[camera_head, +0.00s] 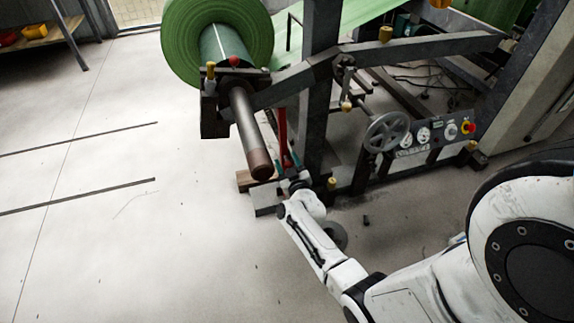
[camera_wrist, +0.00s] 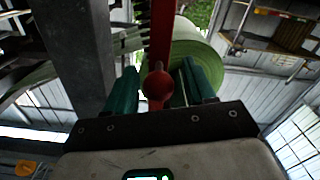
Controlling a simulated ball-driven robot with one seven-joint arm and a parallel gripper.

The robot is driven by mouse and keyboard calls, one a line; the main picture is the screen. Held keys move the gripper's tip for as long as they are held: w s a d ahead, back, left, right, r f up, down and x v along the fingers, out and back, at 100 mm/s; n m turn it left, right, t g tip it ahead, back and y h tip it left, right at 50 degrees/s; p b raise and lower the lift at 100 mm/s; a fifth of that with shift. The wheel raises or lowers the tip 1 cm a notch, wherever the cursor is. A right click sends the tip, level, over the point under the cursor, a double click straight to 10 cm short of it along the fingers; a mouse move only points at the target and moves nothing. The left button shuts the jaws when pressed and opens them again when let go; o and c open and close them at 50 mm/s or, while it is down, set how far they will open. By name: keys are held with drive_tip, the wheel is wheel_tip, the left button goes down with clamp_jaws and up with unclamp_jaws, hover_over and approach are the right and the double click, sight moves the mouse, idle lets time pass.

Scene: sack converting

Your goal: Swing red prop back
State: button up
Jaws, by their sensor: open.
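The red prop (camera_head: 283,137) is a thin upright bar beside the machine's dark post, below the roll arm. In the wrist view the red prop (camera_wrist: 161,40) runs up the middle and ends in a round red knob (camera_wrist: 158,86). My gripper (camera_head: 287,163) is at the prop's lower part. In the wrist view its two green fingers (camera_wrist: 160,88) stand apart on either side of the knob, with gaps visible, so it is open. The head view shows the fingers too small to judge contact.
A large green roll (camera_head: 197,45) sits on the machine behind a brown shaft (camera_head: 247,130) that points toward me. A grey post (camera_head: 319,90), handwheel (camera_head: 387,132) and gauge panel (camera_head: 435,133) stand to the right. A wooden block (camera_head: 243,180) lies low beside my gripper. The left floor is mostly clear.

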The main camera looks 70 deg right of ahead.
drive_tip(key=shift+w+d, duration=0.15)
drive_tip(key=shift+d, duration=0.05)
clamp_jaws()
idle(0.5)
